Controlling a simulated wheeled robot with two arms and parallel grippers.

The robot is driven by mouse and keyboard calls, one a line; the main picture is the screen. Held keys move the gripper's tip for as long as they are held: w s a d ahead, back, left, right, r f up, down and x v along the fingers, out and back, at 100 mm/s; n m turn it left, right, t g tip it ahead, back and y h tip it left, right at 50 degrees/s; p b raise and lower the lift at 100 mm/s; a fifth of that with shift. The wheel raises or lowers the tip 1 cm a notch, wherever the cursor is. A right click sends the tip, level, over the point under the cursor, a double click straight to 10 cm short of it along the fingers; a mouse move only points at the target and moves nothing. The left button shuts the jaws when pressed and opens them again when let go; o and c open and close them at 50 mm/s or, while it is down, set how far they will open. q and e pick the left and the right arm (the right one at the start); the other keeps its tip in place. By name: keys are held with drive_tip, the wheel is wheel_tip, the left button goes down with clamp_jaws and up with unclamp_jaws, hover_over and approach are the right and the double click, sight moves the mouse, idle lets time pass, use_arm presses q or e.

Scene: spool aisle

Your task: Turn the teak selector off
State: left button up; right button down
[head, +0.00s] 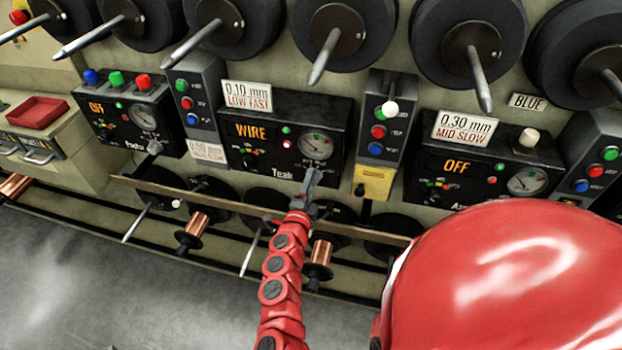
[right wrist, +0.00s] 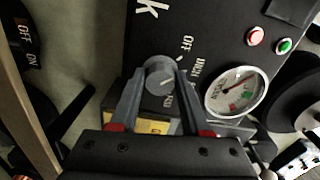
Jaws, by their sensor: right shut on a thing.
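The teak control panel (head: 270,130) is a dark box with an orange "WIRE" display, a round gauge and the name "Teak" along its lower edge. The teak selector (right wrist: 160,75) is a round grey knob below the gauge, with "OFF" and other position words printed around it. My left gripper is not in view.
A similar panel reading "OFF" (head: 128,115) stands to the left and another "OFF" panel (head: 470,165) to the right. Push-button boxes (head: 390,120) stand between them. Large black spools hang above. A rail (head: 240,205) and copper spools (head: 198,218) lie below.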

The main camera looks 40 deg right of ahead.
drive_tip(key=shift+n+p, duration=0.5)
drive_tip(key=shift+n, duration=0.6)
drive_tip(key=shift+f, duration=0.1)
drive_tip(key=shift+c, duration=1.9)
unclamp_jaws()
drive_tip(key=b+v, duration=0.1)
drive_tip(key=v, duration=1.6)
drive_tip(key=shift+s, duration=0.25)
drive_tip(key=shift+a, duration=0.1)
